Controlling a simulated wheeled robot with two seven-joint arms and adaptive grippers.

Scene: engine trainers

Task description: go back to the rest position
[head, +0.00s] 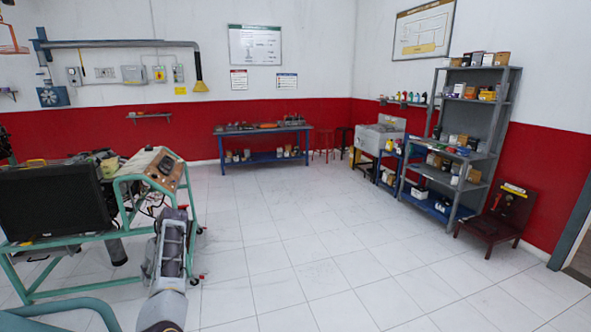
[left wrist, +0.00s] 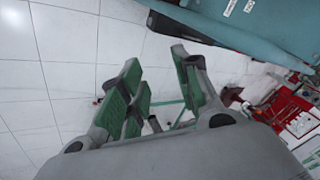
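My left arm comes up from the bottom of the head view, left of centre, and its gripper (head: 174,222) is at the arm's far end, beside the teal-framed engine trainer (head: 127,192). In the left wrist view my left gripper (left wrist: 158,62) has its green-padded fingers apart. No object shows between them. My right gripper is not in view.
The trainer has a black panel (head: 52,202) and a tilted control box (head: 157,168). A blue workbench (head: 263,130) stands at the back wall. A grey shelf rack (head: 474,140) and a dark red chair (head: 498,224) stand right. The tiled floor (head: 310,240) between is clear.

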